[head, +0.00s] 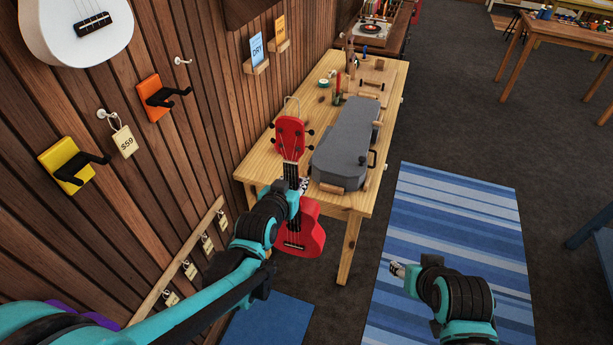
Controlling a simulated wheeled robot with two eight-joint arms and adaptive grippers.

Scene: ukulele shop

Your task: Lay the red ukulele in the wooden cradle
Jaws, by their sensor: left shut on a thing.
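The red ukulele (307,238) is upright, its red headstock (290,137) up and its body down, in front of the table's near left part. My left gripper (302,186) is shut on its neck. My arm hides part of the body's left side. Wooden pieces (332,187) show at the near end of a grey case (343,150) on the table; I cannot tell whether they belong to the wooden cradle. My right gripper (398,270) is over the blue striped rug, away from the ukulele; its jaws are too small to read.
The wooden table (258,165) stands along the plank wall, with small items at its far end. Orange (160,97) and yellow (72,166) wall hooks and a white ukulele (78,28) are at the left. The striped rug (450,235) is clear floor.

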